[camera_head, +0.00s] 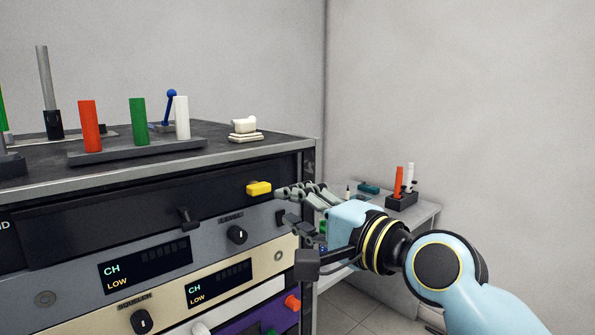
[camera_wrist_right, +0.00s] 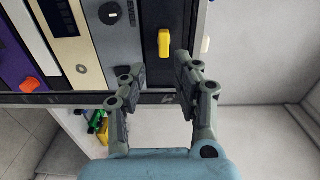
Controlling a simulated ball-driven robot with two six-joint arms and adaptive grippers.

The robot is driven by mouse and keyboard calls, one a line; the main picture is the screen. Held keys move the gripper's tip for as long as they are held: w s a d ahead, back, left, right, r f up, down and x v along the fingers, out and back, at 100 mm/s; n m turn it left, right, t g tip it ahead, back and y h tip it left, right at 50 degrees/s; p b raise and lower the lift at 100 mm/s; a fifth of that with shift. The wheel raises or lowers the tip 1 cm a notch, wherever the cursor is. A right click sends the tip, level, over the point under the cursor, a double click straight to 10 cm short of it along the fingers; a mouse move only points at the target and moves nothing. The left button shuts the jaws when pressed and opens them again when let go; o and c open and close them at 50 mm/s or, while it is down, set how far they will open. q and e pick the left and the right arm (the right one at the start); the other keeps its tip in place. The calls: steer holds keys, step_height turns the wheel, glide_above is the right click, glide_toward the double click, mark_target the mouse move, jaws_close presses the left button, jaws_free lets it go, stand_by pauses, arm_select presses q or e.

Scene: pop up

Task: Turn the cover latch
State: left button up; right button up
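The yellow latch (camera_head: 259,188) sits at the right end of the black cover panel (camera_head: 110,212) on the rack's front. It also shows in the right wrist view (camera_wrist_right: 164,43), upright there and just beyond the fingertips. My right gripper (camera_head: 284,205) is just right of the latch in the head view, its fingers pointing left. In the right wrist view my right gripper (camera_wrist_right: 160,78) is open and empty, its fingers apart, and the latch lies ahead of the gap between them. I see no contact with the latch. My left gripper is not in view.
A black handle (camera_head: 186,218) and a dark knob (camera_head: 237,234) stick out from the rack front. Colored cylinders, including a red one (camera_head: 89,125), stand on the rack top. A lower side table (camera_head: 424,214) holds small items behind my right arm.

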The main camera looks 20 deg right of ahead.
mark_target(263, 191)
steer(key=x, duration=0.2)
steer(key=b+x, duration=0.1)
steer(key=x, duration=0.3)
steer(key=shift+w+r+b, duration=0.2)
steer(key=shift+r+b, duration=0.1)
steer(key=shift+r, duration=0.05)
steer(key=shift+x, duration=0.8)
jaws_close()
steer(key=m, duration=0.4)
steer(key=shift+f+m, duration=0.1)
steer(key=shift+m, duration=0.3)
steer(key=m, duration=0.8)
steer(key=shift+m, duration=0.3)
steer(key=m, duration=0.3)
steer(key=shift+m, duration=0.4)
steer(key=shift+c, duration=1.2)
jaws_free()
steer(key=shift+m, duration=0.4)
steer(key=o, duration=0.5)
